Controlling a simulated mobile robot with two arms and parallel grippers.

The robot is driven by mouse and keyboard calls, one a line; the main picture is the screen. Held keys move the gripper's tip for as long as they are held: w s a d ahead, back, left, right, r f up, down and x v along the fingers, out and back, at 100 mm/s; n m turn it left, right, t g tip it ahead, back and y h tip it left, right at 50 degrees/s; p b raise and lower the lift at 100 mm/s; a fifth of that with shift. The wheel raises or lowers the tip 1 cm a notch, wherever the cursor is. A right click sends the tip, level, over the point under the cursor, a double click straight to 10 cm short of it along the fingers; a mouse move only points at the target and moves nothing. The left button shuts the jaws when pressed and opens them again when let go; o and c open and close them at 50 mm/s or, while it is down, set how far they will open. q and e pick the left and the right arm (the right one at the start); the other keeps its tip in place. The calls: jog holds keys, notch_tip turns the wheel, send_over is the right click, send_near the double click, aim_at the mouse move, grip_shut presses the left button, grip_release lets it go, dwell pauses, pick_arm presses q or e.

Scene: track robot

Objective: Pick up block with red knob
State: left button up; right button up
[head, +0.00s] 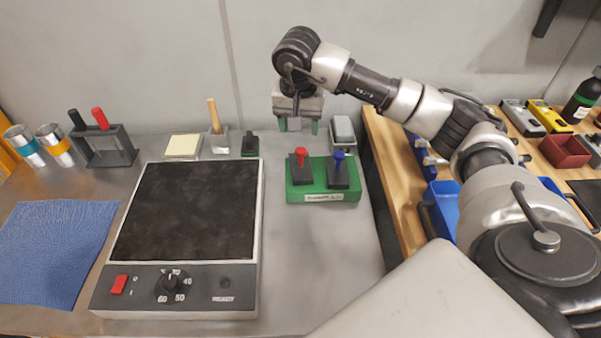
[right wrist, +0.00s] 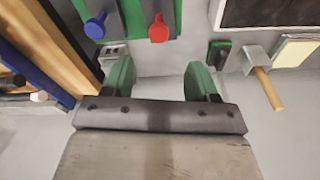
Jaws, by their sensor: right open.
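The block with the red knob (head: 301,165) sits in the left place of a green holder (head: 322,196) on the metal table. A block with a blue knob (head: 339,172) sits to its right in the same holder. In the right wrist view the red knob (right wrist: 158,28) and the blue knob (right wrist: 95,26) show at the top, ahead of the fingers. My right gripper (head: 295,126) hangs behind and above the holder, pointing down. Its green fingers (right wrist: 160,78) are apart with nothing between them. My left gripper is not in view.
A hot plate (head: 187,212) with a dark top stands left of the holder. A grey-topped block (head: 343,131) and a small green-and-black block (head: 250,144) stand near the gripper. A blue cloth (head: 58,250) lies far left. Bare table lies in front of the holder.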

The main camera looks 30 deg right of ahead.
aim_at(301, 150)
jog(key=f, duration=0.5)
jog(key=shift+w+d, duration=0.2)
jog(key=shift+d, duration=0.05)
jog(key=shift+d+f+p, duration=0.1)
jog(key=shift+f+p, duration=0.4)
jog(key=shift+f, duration=2.2)
jog(key=shift+c, duration=0.3)
jog(key=shift+r, duration=0.15)
grip_shut()
